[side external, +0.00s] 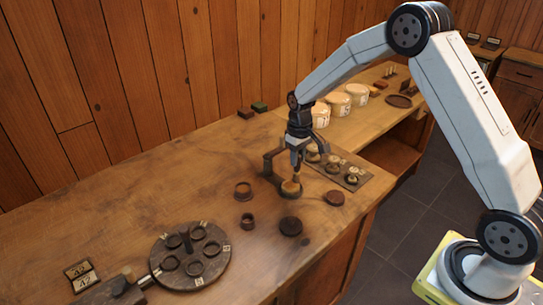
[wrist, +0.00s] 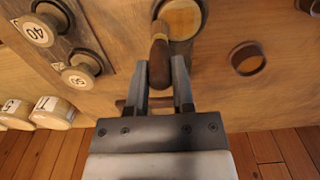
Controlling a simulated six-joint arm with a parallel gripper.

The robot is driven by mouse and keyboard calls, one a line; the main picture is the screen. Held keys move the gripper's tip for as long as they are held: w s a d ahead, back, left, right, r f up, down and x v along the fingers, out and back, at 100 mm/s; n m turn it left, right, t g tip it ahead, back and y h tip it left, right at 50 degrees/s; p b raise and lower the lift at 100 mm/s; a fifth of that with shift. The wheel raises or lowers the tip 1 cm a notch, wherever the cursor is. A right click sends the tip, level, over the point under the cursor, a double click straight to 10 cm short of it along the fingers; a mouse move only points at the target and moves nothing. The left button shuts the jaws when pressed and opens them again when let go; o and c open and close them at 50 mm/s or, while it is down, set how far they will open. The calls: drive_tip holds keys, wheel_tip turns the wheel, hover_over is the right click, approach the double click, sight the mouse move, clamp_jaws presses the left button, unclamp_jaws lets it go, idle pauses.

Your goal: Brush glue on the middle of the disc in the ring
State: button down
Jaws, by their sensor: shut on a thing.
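My gripper (side external: 297,158) is shut on a brush (wrist: 159,58) with a brown wooden handle. In the wrist view the two fingertips (wrist: 160,82) close on the handle from both sides. The handle points toward a pale wooden disc (wrist: 183,20) in a dark ring (wrist: 199,33), at the top of that view. In the side view the disc (side external: 291,187) lies in its ring directly below my gripper.
A dark board with several numbered weights (wrist: 82,69) is beside the ring. White tubs (side external: 338,103) stand behind. Loose dark rings and discs (side external: 291,226) lie in front. A round numbered tray (side external: 207,279) is at the front left. The left middle of the bench is clear.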

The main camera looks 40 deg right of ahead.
drive_tip(key=a, duration=0.6)
wheel_tip(320, 180, up, 8)
drive_tip(key=shift+d, duration=0.25)
idle(0.4)
drive_tip(key=shift+a, duration=0.1)
idle(0.4)
